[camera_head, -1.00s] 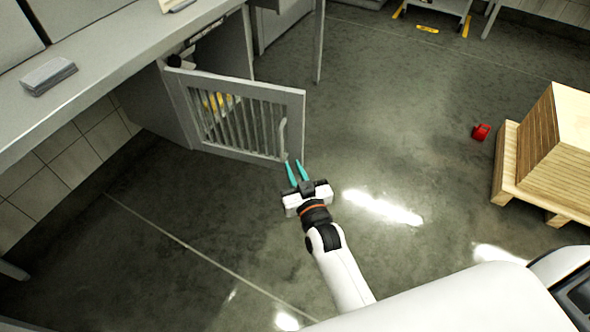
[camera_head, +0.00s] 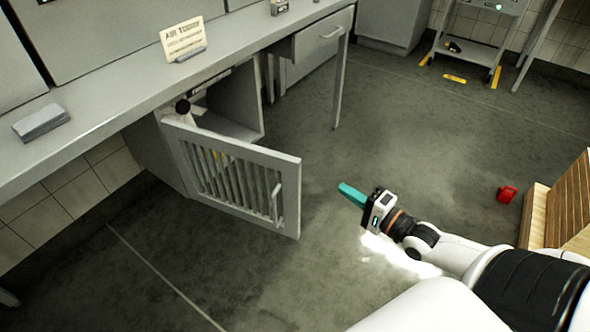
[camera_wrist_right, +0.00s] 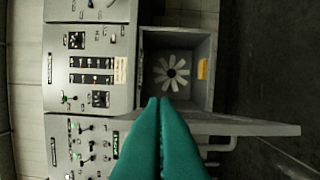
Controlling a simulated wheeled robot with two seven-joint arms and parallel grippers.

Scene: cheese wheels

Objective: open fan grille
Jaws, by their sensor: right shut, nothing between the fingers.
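The fan grille (camera_head: 221,172) is a grey slatted door that stands swung out from the housing under the counter, with a vertical handle (camera_head: 276,204) near its free edge. My right gripper (camera_head: 352,194) is to the right of the handle, apart from it, with its teal fingers shut and empty. In the right wrist view the shut fingers (camera_wrist_right: 160,140) point toward the open housing (camera_wrist_right: 208,72), where a pale fan (camera_wrist_right: 171,73) shows. The grille (camera_wrist_right: 245,126) is seen nearly edge-on there. My left gripper is not in view.
The grey counter (camera_head: 110,100) runs along the left, with a sign (camera_head: 183,40) and a grey block (camera_head: 41,122) on it. A drawer (camera_head: 318,36) sits partly out. A red object (camera_head: 507,193) and a wooden crate (camera_head: 570,205) are at the right. The floor between is clear.

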